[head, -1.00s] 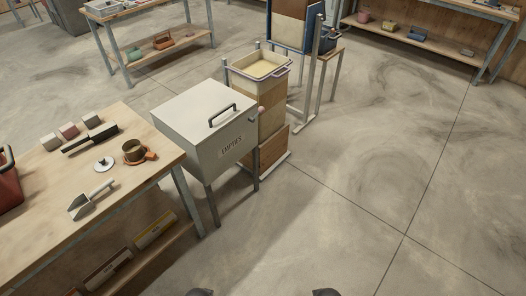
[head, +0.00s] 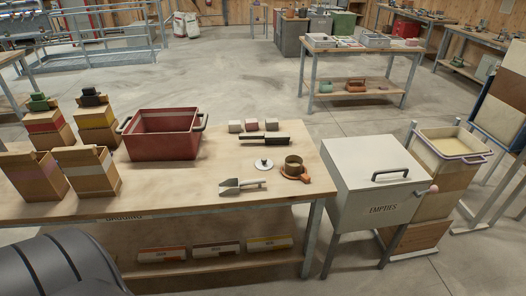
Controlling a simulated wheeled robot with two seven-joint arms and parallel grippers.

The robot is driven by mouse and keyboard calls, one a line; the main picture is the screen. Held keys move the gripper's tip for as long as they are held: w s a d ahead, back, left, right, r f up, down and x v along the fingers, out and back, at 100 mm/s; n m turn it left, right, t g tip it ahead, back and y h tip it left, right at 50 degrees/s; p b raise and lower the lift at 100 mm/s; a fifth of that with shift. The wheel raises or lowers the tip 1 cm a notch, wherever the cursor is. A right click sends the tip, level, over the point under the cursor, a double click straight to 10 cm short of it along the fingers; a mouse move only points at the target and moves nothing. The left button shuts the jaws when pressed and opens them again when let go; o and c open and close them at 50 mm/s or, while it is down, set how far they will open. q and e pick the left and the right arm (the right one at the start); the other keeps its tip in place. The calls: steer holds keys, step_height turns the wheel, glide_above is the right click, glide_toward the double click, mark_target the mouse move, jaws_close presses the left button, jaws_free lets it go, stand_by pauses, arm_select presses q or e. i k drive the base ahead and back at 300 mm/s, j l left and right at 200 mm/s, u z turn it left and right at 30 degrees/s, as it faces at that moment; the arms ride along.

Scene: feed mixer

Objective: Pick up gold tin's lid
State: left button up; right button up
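A small round pale lid (head: 264,164) with a dark knob lies flat on the wooden table. Just right of it stands a small gold-brown tin (head: 294,164), open at the top. An orange piece with a handle (head: 297,178) sits at the tin's base; I cannot tell whether it is around or under it. Neither of my grippers is in the head view, and nothing touches the lid.
Nearby on the table (head: 190,196) lie a metal scoop (head: 242,185), a dark-handled tool (head: 264,139) and small blocks (head: 251,125). A red bin (head: 165,144) and banded boxes (head: 88,176) stand left. A white "EMPTIES" box (head: 376,190) stands right of the table.

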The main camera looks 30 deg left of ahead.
mark_target(264, 163)
steer(key=u, duration=1.05)
steer(key=i+l+u, duration=0.25)
steer(key=i+l, duration=0.15)
steer(key=l, duration=0.25)
steer(key=i+l+u, duration=0.1)
steer(key=l, duration=0.25)
steer(key=i+l+u, duration=0.1)
steer(key=i+l, duration=0.15)
steer(key=i+l+u, duration=0.15)
steer(key=l, duration=0.35)
steer(key=i+l+u, duration=0.1)
steer(key=l, duration=0.3)
